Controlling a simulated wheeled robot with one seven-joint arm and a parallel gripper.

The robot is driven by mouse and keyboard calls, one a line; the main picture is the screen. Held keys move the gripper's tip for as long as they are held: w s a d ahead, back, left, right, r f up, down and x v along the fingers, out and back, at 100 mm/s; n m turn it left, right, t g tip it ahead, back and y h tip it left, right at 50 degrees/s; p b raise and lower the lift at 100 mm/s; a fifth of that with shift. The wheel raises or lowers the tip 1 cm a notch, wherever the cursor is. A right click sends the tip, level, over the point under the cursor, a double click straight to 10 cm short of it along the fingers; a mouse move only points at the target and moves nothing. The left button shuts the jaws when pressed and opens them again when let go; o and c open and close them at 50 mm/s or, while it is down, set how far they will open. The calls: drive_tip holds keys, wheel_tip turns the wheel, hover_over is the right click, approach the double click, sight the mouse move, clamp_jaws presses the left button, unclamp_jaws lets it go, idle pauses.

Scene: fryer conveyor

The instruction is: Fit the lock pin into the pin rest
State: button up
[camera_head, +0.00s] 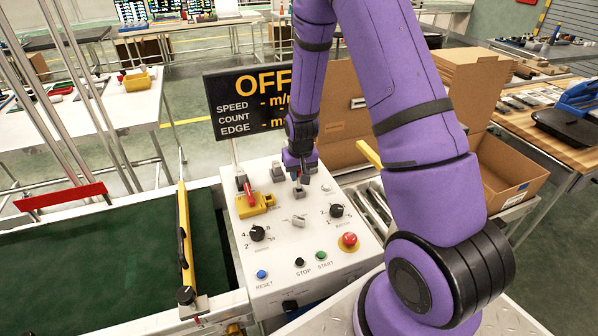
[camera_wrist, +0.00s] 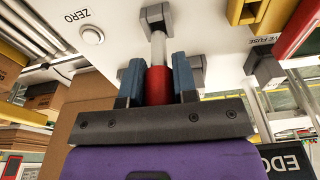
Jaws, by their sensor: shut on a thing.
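The lock pin has a red grip (camera_wrist: 158,86) and a bright metal shaft (camera_wrist: 158,50). My gripper (camera_wrist: 158,82), shown in the wrist view, is shut on the red grip between its two blue-padded fingers. The shaft's far end meets a grey block (camera_wrist: 155,18) on the white panel, which looks like the pin rest. I cannot tell whether the tip is inside the block or only in front of it. In the head view my gripper (camera_head: 300,162) points down over the panel, just above a small grey block (camera_head: 299,192); the pin is mostly hidden there.
The white control panel (camera_head: 270,270) carries a yellow bracket (camera_head: 256,205) with a red lever, knobs, buttons and a red emergency stop (camera_head: 348,240). A black sign (camera_head: 240,105) reading OFF stands behind. A cardboard box (camera_head: 510,175) is at right, a green conveyor belt (camera_head: 100,260) at left.

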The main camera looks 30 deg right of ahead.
sight(299, 187)
drive_tip(key=shift+f, duration=1.65)
drive_tip(key=o, duration=1)
drive_tip(key=shift+r, duration=0.15)
drive_tip(key=r, duration=0.3)
drive_tip(key=s+r, duration=0.1)
drive_tip(key=r, duration=0.6)
drive_tip(key=shift+s+a+r, duration=0.2)
drive_tip(key=shift+r, duration=0.1)
